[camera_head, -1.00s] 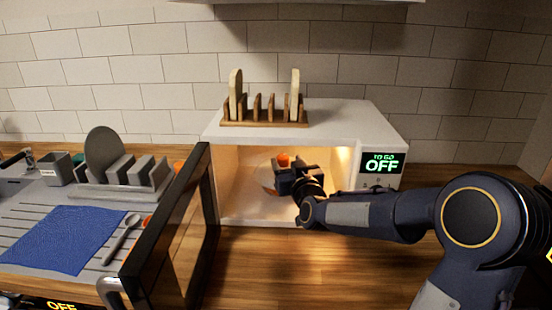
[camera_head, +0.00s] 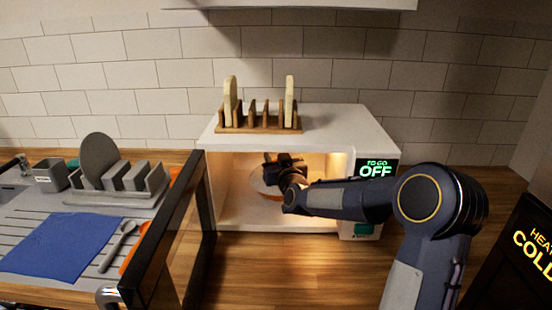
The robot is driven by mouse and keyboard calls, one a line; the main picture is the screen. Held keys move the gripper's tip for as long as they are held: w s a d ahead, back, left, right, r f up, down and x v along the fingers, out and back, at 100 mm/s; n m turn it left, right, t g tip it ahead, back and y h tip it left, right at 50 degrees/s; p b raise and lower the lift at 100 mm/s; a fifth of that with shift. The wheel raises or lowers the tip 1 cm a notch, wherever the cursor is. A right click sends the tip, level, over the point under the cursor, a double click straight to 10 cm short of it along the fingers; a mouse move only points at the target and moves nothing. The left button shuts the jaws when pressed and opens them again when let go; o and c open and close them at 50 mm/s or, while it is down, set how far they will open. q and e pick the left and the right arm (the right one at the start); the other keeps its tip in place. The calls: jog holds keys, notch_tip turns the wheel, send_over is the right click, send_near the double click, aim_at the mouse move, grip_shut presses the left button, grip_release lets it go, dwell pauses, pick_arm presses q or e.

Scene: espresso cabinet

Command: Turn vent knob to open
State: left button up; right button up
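I cannot make out a vent knob in view. My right gripper (camera_head: 270,168) reaches into the open white microwave (camera_head: 385,134), above a pale round dish (camera_head: 262,184) on its floor. The gripper is small and dark, so I cannot tell whether its fingers are open or shut. A bit of orange (camera_head: 270,197) shows low by the dish. The microwave's black door (camera_head: 172,240) stands open to the left. My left gripper is not in view.
A wooden rack (camera_head: 258,122) with upright boards stands on the microwave. A dish rack (camera_head: 122,188), blue cloth (camera_head: 62,246) and spoon (camera_head: 118,244) lie left of the door. A dark panel reading "HEAT COLD" (camera_head: 530,250) is at lower right. The wooden counter before the microwave is clear.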

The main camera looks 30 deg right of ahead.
jog(key=c, duration=0.3)
jog(key=shift+h, duration=0.3)
jog(key=m+g+h+p, duration=0.1)
jog(key=h, duration=0.1)
jog(key=m+g+h+p, duration=0.1)
jog(key=m+h, duration=0.1)
jog(key=shift+d+r+m+h+p, duration=0.1)
jog(key=shift+r+m+h+p, duration=0.1)
jog(key=shift+m+h+p, duration=0.1)
jog(key=g+h, duration=0.1)
jog(key=m+h+p, duration=0.1)
jog(key=m+g+h, duration=0.1)
jog(key=shift+s+d+g+p, duration=0.2)
jog(key=shift+d+g+p, duration=0.05)
jog(key=shift+g+p, duration=0.1)
jog(key=shift+d+f+m+g+h, duration=0.15)
jog(key=shift+m+g+h, duration=0.2)
jog(key=shift+m+h, duration=0.2)
jog(key=shift+s, duration=0.1)
jog(key=o, duration=1)
jog(key=shift+c, duration=0.2)
